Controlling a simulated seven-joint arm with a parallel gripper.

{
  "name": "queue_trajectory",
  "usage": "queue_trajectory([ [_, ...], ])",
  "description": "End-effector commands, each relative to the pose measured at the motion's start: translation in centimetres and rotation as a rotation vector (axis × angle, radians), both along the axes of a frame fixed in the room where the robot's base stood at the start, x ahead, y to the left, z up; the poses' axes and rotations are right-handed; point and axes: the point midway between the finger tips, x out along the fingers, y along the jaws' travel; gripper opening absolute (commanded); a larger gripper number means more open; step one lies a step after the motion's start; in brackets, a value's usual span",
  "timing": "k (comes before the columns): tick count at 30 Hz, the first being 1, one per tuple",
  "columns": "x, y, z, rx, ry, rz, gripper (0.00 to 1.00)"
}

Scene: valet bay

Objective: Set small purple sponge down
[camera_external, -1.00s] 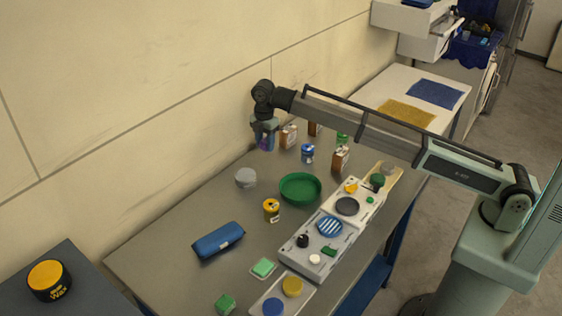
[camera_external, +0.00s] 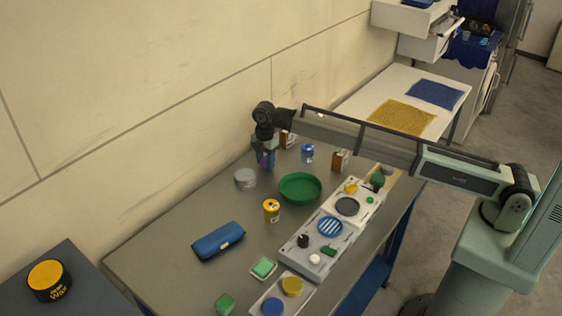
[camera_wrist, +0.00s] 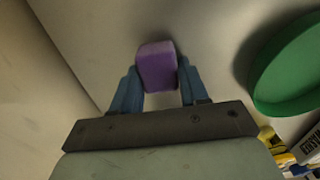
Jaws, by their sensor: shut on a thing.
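The small purple sponge (camera_wrist: 158,66) is a rounded block between the two blue fingers of my gripper (camera_wrist: 157,82) in the wrist view. My gripper is shut on it. In the external view my gripper (camera_external: 266,158) is at the far left part of the grey table (camera_external: 170,255), near the wall, and a bit of purple shows between its fingers. I cannot tell whether the sponge touches the table top.
A green round tray (camera_external: 300,187) lies right of my gripper, and a grey tin (camera_external: 245,179) stands just in front. A blue can (camera_external: 307,153) and brown bottles (camera_external: 340,160) stand to the right. A blue case (camera_external: 218,241) and yellow can (camera_external: 271,210) are nearer.

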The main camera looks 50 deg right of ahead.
Motion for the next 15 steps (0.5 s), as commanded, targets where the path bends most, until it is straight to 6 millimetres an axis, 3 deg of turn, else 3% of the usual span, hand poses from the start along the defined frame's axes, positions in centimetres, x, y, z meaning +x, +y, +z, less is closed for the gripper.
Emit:
queue_trajectory([
  [3,-0.01,0.0,-0.28,0.0,0.0,0.0,0.16],
  [4,0.0,0.0,-0.27,0.0,0.0,0.0,0.46],
  [11,0.0,0.0,-0.25,0.0,0.0,0.0,0.68],
  [15,0.0,0.0,-0.25,0.0,0.0,0.0,0.69],
])
